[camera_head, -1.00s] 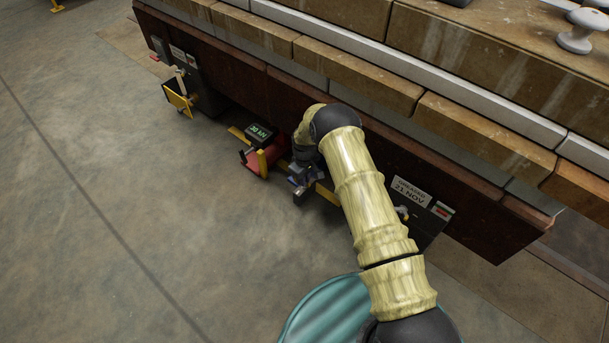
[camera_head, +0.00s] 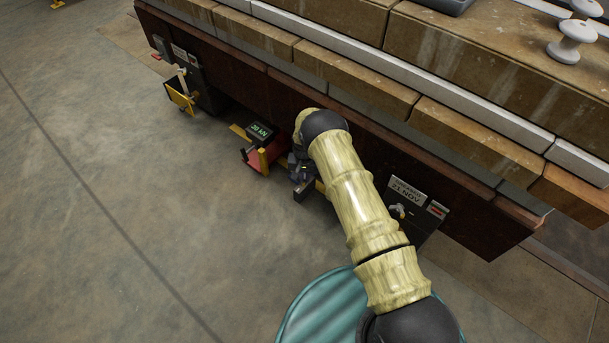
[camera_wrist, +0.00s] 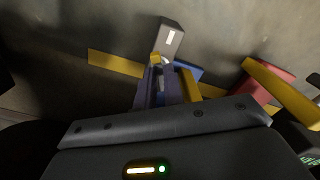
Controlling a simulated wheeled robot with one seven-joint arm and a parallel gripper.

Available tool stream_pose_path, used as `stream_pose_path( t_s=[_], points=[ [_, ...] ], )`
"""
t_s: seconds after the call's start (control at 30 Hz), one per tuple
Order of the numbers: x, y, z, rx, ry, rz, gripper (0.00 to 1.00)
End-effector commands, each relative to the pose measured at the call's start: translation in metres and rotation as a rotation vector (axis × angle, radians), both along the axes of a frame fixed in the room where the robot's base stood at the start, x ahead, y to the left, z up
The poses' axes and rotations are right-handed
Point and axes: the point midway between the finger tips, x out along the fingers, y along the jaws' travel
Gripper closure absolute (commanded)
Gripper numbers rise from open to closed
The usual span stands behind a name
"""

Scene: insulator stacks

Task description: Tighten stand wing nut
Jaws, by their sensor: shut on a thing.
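My gripper (camera_head: 301,172) is down beside the base of the stack in the head view, largely hidden by my own arm. In the wrist view my gripper (camera_wrist: 157,68) has its two bluish fingers close together around a small part at their tips. That part looks like the wing nut, but the fingers cover most of it and its shape is unclear. A grey block (camera_wrist: 172,38) stands just beyond the fingertips, and it also shows in the head view (camera_head: 304,191). A blue piece (camera_wrist: 190,71) and a yellow bar (camera_wrist: 115,64) of the stand lie beside the fingers.
A red and yellow stand (camera_head: 266,156) with a lit force display (camera_head: 260,131) is left of my gripper. A dark box with a white label (camera_head: 407,190) hangs to the right. A yellow holder (camera_head: 180,96) is farther left. The floor in front is clear.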

Motion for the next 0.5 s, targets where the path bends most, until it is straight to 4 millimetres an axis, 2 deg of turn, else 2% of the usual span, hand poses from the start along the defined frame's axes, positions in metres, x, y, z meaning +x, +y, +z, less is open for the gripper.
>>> stream_pose_path(
  t_s=[0.5],
  points=[
    [-0.0010, 0.0008, -0.0005, 0.000, 0.002, -0.444, 1.00]
  ],
)
